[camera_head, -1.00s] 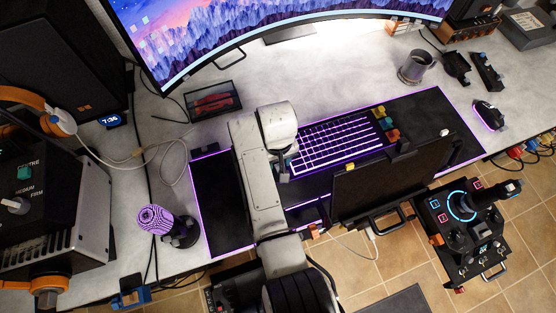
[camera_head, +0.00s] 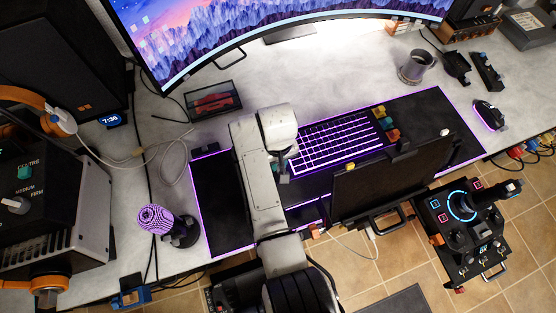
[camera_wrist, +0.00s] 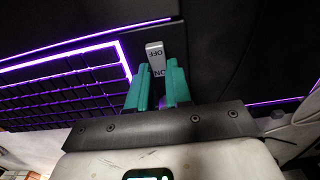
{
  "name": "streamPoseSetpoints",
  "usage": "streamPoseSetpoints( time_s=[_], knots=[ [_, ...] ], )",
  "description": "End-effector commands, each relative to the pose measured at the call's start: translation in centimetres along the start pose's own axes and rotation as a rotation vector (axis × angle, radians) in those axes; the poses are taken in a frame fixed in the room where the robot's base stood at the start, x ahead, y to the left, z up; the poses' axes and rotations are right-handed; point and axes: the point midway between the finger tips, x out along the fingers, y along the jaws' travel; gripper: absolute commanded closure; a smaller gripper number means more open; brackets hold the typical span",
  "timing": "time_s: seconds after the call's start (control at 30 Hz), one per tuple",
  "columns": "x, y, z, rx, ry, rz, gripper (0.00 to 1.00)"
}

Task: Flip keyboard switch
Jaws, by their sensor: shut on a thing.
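The keyboard (camera_head: 340,142) lies on the black mat and glows purple. It fills the left of the wrist view (camera_wrist: 60,95). The keyboard switch (camera_wrist: 155,52) is a small pale rocker marked OFF and ON, by the keyboard's corner. My gripper's teal fingers (camera_wrist: 158,75) stand at the ON end of the switch, one on each side, shut on it. In the head view my gripper (camera_head: 284,175) is low at the keyboard's left end, and my arm hides the switch there.
The purple-edged mat (camera_head: 215,200) spans the desk front. A black screen (camera_head: 390,180) stands close to the right of my arm. A purple microphone (camera_head: 160,220) stands at left, a mug (camera_head: 412,67) and mouse (camera_head: 488,115) at right. The desk behind the keyboard is mostly clear.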

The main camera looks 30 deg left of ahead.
Motion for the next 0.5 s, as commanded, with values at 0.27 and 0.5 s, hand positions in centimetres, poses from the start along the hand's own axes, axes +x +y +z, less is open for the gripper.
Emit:
streamPoseSetpoints(
  time_s=[0.27, 0.5],
  knots=[
    [-0.45, 0.13, 0.51, 0.002, 0.086, 0.002, 1.00],
    [-0.26, 0.16, 0.96, 0.001, 0.256, 0.002, 1.00]
  ],
)
